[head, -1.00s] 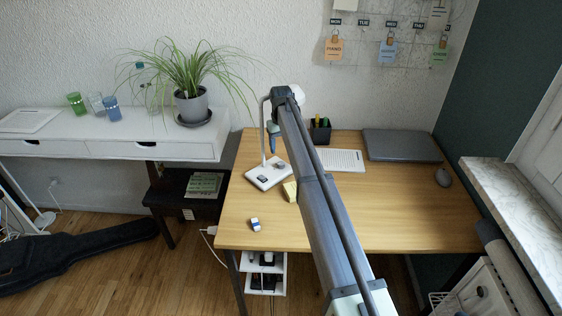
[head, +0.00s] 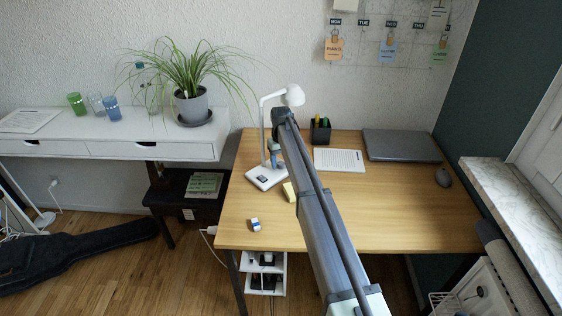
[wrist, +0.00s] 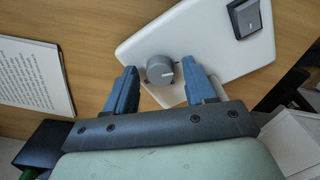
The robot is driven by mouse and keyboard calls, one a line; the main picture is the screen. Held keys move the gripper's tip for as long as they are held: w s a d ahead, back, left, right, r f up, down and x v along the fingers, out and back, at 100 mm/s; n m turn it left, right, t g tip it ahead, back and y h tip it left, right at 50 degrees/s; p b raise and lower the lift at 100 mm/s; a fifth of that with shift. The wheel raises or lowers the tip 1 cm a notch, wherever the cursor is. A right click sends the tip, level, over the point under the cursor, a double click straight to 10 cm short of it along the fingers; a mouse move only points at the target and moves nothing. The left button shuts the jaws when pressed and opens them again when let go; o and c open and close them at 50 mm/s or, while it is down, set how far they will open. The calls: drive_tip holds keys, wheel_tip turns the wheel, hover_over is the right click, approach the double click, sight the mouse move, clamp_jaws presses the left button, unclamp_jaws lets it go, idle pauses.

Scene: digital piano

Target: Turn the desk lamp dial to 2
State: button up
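The white desk lamp (head: 294,96) stands on the desk, and its flat white base (head: 254,183) also shows in the wrist view (wrist: 210,35). The grey round dial (wrist: 161,71) with a white pointer mark sits on the base. In the head view the dial is hidden behind my arm. A dark square switch (wrist: 245,17) is on the same base. My gripper (wrist: 160,78) is open, its two blue fingers apart, with the dial in line with the gap just beyond the fingertips. Contact cannot be told. No dial numbers are legible.
The wooden desk (head: 420,210) holds a yellow block (head: 289,192), a small blue-and-white eraser (head: 255,224), a paper (head: 340,160), a black pen holder (head: 320,131), a laptop (head: 402,146) and a mouse (head: 443,177). The desk's right front is clear.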

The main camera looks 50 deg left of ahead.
drive_tip(key=c, duration=0.9)
drive_tip(key=m, duration=0.6)
drive_tip(key=shift+m, duration=0.4)
drive_tip(key=m, duration=0.6)
drive_tip(key=shift+m, duration=0.4)
drive_tip(key=o, duration=1)
